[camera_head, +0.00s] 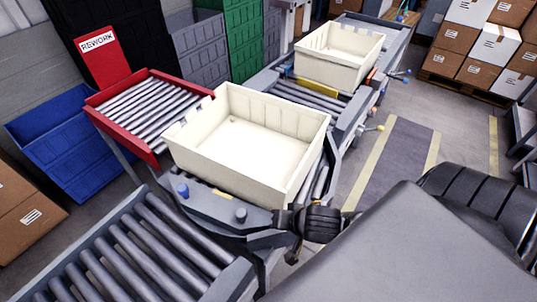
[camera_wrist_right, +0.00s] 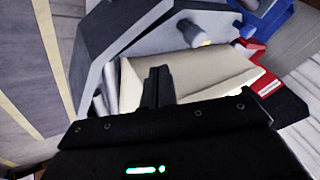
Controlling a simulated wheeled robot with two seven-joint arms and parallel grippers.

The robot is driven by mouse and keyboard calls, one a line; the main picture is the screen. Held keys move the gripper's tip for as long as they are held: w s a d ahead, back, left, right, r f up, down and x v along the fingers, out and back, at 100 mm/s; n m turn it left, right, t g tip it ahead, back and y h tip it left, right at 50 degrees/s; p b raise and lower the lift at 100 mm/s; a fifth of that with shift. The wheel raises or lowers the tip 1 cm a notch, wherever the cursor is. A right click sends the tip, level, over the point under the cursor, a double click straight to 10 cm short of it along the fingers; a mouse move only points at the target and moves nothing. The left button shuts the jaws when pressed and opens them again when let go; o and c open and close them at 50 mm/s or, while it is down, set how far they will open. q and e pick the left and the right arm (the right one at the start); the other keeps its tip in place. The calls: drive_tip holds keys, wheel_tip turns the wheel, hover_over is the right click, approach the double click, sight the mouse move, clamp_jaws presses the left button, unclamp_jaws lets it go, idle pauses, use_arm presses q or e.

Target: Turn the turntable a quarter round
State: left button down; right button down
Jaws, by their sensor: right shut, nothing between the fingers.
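My right gripper (camera_head: 281,219) is shut and empty beside the tote's near right corner, at the turntable's edge. In the right wrist view its closed fingers (camera_wrist_right: 157,87) are in front of the tote wall (camera_wrist_right: 205,78); whether they touch it I cannot tell. My left gripper is out of view.
A roller conveyor (camera_head: 130,250) lies at the near left. A red rework lane (camera_head: 150,108) joins from the left. A second cream tote (camera_head: 340,54) stands on the far conveyor.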

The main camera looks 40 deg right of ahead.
drive_tip(key=b, duration=0.4)
hover_over(255, 225)
drive_tip(key=s+d, duration=0.3)
wheel_tip(255, 225, down, 7)
drive_tip(key=shift+f, duration=0.1)
drive_tip(key=shift+w+a, duration=1.05)
drive_tip(key=shift+w, duration=0.15)
drive_tip(key=shift+w+a, duration=0.3)
drive_tip(key=shift+a, duration=0.1)
